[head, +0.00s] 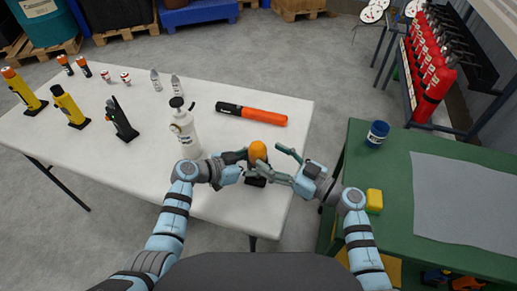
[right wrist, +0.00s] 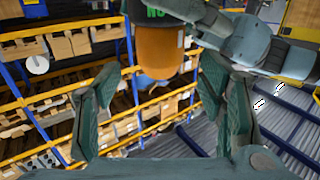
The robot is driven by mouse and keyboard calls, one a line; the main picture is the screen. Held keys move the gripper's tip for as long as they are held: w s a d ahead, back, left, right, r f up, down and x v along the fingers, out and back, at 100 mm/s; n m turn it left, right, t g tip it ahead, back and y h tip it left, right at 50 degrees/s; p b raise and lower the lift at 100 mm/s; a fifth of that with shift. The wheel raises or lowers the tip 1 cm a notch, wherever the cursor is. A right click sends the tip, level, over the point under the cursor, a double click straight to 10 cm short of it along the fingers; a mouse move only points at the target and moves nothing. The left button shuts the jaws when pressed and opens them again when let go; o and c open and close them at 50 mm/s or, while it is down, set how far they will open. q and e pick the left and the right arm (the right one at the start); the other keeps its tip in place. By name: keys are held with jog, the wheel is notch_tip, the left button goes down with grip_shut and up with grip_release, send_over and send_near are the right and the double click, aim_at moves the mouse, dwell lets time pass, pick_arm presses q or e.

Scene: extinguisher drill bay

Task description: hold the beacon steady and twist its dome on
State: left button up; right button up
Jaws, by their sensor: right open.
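The beacon stands near the front right edge of the white table, with its orange dome (head: 258,151) on top and a black base (head: 256,181) below. In the right wrist view the dome (right wrist: 160,50) shows against a black body with green lettering (right wrist: 157,12). My left gripper (head: 243,163) reaches in from the left, its fingers closed on the beacon's body below the dome. Its fingertips are partly hidden. My right gripper (head: 284,164) is open to the right of the dome. In the right wrist view the dome lies ahead, between its spread fingers, with no contact visible.
A white spray bottle (head: 184,128) stands close to my left gripper. An orange and black baton (head: 251,114) lies behind the beacon. A green table (head: 390,205) on the right holds a blue can (head: 377,134) and a yellow block (head: 374,201).

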aim_at(258, 150)
jog(key=x, duration=0.5)
jog(key=shift+w+a, duration=0.1)
jog(key=shift+a, duration=0.05)
jog(key=c, duration=1.2)
jog(key=shift+n+g+y, duration=1.1)
jog(key=shift+n+g, duration=0.4)
jog(key=shift+g, duration=0.5)
jog(key=o, duration=1.2)
